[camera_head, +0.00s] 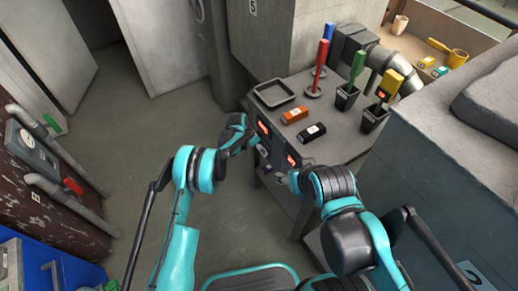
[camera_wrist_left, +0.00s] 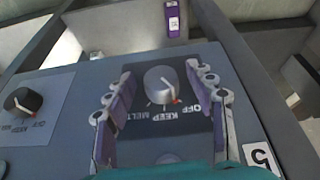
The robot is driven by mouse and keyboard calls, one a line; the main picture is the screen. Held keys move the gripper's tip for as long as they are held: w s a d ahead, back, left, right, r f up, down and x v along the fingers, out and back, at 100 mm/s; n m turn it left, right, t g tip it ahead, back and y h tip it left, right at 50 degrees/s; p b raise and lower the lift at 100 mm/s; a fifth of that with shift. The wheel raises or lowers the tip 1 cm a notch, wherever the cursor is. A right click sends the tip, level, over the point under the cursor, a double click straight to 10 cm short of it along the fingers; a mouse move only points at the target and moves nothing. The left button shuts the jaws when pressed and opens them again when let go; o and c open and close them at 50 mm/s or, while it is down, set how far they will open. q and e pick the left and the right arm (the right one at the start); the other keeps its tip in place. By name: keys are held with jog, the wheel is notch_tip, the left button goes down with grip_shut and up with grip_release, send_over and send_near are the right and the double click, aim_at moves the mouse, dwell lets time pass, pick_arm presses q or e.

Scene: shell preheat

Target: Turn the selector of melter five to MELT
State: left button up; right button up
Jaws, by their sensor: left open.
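The selector of melter five (camera_wrist_left: 160,84) is a round silver knob on a dark plate in the left wrist view. Its orange pointer mark faces lower right, toward the OFF end. OFF, KEEP and MELT appear upside down below it, MELT on the left. A "5" label (camera_wrist_left: 262,158) is at lower right. My left gripper (camera_wrist_left: 164,100) is open, one finger on each side of the knob, with visible gaps. In the head view my left gripper (camera_head: 253,143) is at the bench front. My right gripper (camera_head: 282,175) is near its front right; its fingers are unclear.
A second, black selector (camera_wrist_left: 22,103) sits left in the left wrist view. The bench (camera_head: 333,145) carries a tray (camera_head: 271,95), orange and black boxes and dark cups with coloured-handled tools. A grey block (camera_head: 440,150) stands right. Open floor (camera_head: 150,120) lies left of the bench.

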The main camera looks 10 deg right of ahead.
pick_arm(q)
jog(key=c, duration=1.2)
jog(key=shift+o, duration=0.2)
jog(key=shift+s+d+m+t+y, duration=0.1)
jog(key=shift+m+t+y, duration=0.2)
jog(key=shift+t, duration=0.75)
jog(key=shift+s+a+m+t+y, duration=0.15)
jog(key=shift+t+y, duration=0.2)
jog(key=shift+t, duration=0.65)
jog(key=shift+s+d+m+t+y, duration=0.15)
jog(key=shift+m+t+y, duration=0.15)
jog(key=shift+t, duration=0.75)
